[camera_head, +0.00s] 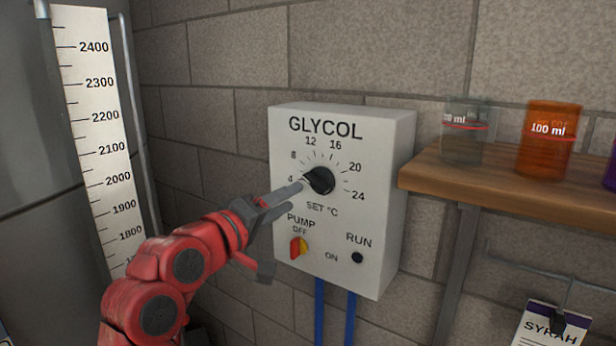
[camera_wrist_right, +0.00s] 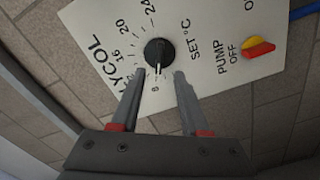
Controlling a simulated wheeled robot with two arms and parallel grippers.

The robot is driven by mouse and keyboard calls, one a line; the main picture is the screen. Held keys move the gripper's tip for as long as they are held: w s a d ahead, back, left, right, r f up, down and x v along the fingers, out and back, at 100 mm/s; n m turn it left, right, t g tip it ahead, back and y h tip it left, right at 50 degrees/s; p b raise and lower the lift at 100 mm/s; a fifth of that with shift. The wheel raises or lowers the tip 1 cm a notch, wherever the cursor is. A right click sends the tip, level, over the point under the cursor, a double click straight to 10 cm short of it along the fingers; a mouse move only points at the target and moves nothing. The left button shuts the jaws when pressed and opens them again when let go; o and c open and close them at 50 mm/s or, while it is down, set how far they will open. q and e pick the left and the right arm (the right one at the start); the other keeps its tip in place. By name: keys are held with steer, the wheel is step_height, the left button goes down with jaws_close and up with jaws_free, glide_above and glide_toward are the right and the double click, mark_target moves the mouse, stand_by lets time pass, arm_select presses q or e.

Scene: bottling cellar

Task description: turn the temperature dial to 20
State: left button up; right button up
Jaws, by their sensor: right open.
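The temperature dial (camera_head: 321,180) is a round black knob on a white GLYCOL box (camera_head: 384,200), with a scale from 4 to 24. Its pale pointer mark faces left in the head view, near the 4 to 8 part of the scale. In the right wrist view the dial (camera_wrist_right: 159,52) lies just ahead of the fingertips, with the mark near the 8. My right gripper (camera_head: 300,189) is open beside the dial's left edge. In the wrist view its two fingers (camera_wrist_right: 159,73) are apart with nothing held; contact with the dial cannot be told. My left gripper is out of view.
A red and yellow pump switch (camera_head: 298,247) and a black RUN button (camera_head: 357,258) sit below the dial. A wooden shelf (camera_head: 500,187) with a clear beaker (camera_head: 464,135) and an orange beaker (camera_head: 549,145) juts out at right. A tall level scale (camera_head: 100,130) stands at left.

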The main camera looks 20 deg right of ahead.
mark_target(313, 186)
steer(key=p+x, duration=0.2)
steer(key=x, duration=0.4)
steer(key=shift+d+r, duration=0.1)
steer(key=shift+w+d, duration=0.3)
steer(key=shift+c, duration=0.2)
jaws_close()
